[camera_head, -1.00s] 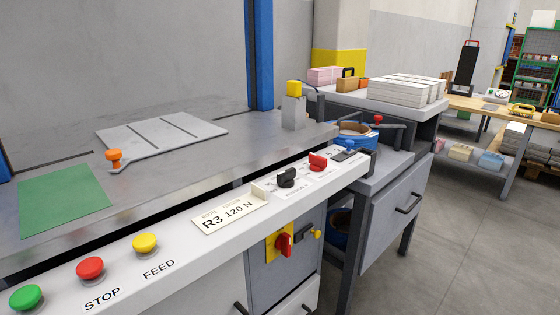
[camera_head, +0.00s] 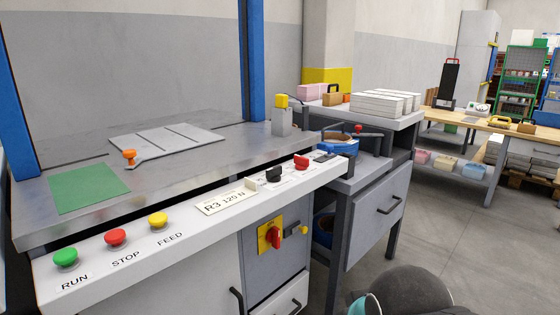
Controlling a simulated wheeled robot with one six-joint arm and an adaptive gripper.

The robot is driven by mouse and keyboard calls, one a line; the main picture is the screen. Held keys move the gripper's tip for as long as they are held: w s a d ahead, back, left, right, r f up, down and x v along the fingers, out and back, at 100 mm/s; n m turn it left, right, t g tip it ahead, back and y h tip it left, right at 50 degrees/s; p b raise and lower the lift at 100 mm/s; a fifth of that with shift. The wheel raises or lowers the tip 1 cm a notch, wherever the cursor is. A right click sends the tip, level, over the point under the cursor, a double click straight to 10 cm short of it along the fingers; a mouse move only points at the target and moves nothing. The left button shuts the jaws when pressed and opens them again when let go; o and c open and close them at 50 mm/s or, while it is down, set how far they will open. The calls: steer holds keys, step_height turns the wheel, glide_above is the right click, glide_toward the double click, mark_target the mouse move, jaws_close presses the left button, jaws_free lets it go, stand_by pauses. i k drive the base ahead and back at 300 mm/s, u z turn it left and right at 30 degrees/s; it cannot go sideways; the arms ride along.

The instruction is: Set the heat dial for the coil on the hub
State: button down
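A black knob (camera_head: 273,174) and a red knob (camera_head: 301,162) sit on the white sloped front panel (camera_head: 120,262) of the machine. Their small markings are too small to read. A card reading "R3 120 N" (camera_head: 226,202) lies left of the black knob. A coil (camera_head: 338,141), blue outside and brown inside, sits in the recess behind the panel's right end; its hub cannot be made out clearly. My gripper is not visible. A dark grey rounded part with a teal edge shows at the bottom, without fingers.
Green, red and yellow buttons (camera_head: 158,222) line the panel's left. A red switch on a yellow plate (camera_head: 271,237) is on the cabinet below. White stacks (camera_head: 384,103) lie on the bench behind. Grey floor (camera_head: 455,255) is clear at right.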

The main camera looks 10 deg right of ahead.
mark_target(301, 163)
steer(key=z, duration=0.75)
steer(key=i, duration=1.65)
steer(key=u, duration=0.5)
